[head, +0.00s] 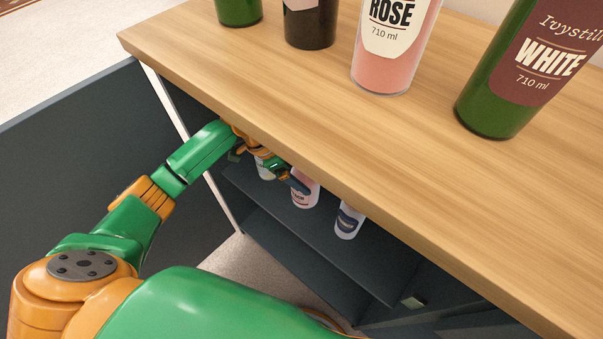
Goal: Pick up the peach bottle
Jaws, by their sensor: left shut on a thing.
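A small pale bottle with a pinkish upper part, the peach bottle (306,194), is on the dark shelf under the wooden counter. Its top is hidden by the counter edge and my gripper, and its label is too small to read. My left gripper (294,181) reaches in under the counter edge and is shut on this bottle. The fingers are partly hidden, and I cannot tell whether the bottle is lifted off the shelf. My right gripper is not in view.
A white bottle with a dark label (348,221) stands to the right, and another pale bottle (264,169) to the left, both close. The wooden counter (300,95) overhangs the dark shelf (315,228). A rose bottle (388,68) and a white-wine bottle (497,110) stand on top.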

